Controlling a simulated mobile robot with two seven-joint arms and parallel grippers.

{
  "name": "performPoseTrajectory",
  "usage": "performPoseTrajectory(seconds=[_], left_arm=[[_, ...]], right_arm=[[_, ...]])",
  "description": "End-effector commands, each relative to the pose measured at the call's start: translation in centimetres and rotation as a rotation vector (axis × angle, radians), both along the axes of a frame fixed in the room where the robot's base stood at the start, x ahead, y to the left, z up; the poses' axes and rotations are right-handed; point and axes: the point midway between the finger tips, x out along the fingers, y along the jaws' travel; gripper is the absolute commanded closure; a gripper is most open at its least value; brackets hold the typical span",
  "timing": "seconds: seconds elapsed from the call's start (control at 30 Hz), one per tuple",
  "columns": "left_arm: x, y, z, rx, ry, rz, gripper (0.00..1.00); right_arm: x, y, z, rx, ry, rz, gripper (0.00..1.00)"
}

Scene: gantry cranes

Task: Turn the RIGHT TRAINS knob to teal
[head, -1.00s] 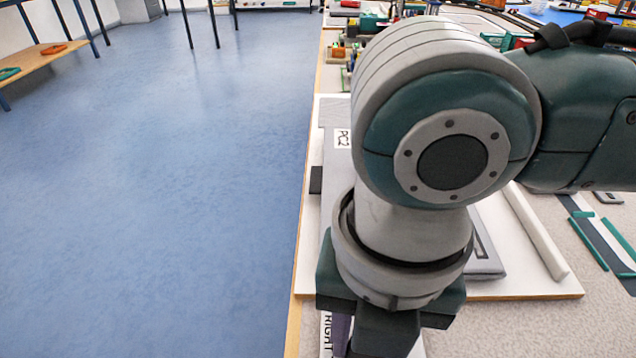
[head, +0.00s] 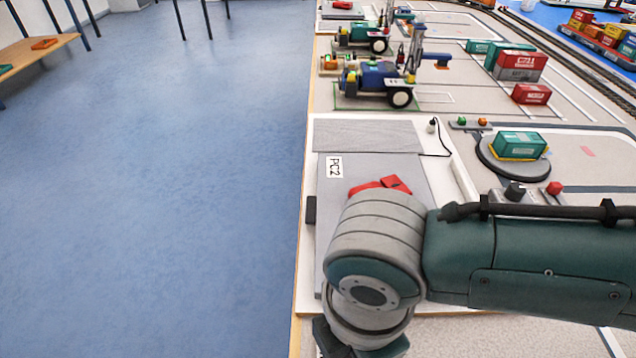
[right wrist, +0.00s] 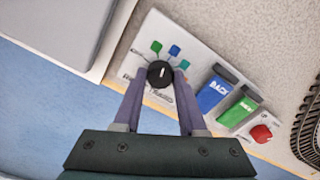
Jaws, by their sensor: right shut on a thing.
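The black round knob (right wrist: 160,73) sits on a white control panel (right wrist: 207,67) in the right wrist view. A white pointer line on it points roughly up in the picture. In the head view my right arm hides the knob and panel. My left gripper is not in view.
On the same panel stand a blue lever (right wrist: 214,93) marked BACK, a green lever (right wrist: 240,108) and a red button (right wrist: 261,133). The grey PC2 board (head: 362,160) lies beyond my arm. Toy vehicles, containers and tracks fill the far table. Blue floor is clear at left.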

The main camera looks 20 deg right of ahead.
Motion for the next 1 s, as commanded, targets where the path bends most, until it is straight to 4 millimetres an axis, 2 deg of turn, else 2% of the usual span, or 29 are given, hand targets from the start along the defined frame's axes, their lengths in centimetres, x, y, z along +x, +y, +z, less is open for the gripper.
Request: performPoseTrajectory(seconds=[0.03, 0.4, 1.0], left_arm=[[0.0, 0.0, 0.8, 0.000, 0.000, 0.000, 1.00], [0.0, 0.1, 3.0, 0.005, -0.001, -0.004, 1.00], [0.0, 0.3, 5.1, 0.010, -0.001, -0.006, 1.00]], right_arm=[[-0.1, 0.1, 0.4, 0.001, 0.004, -0.046, 1.00], [-0.1, 0.1, 0.3, 0.001, 0.004, -0.397, 1.00], [-0.1, 0.1, 0.1, 0.001, 0.003, -0.881, 1.00]])
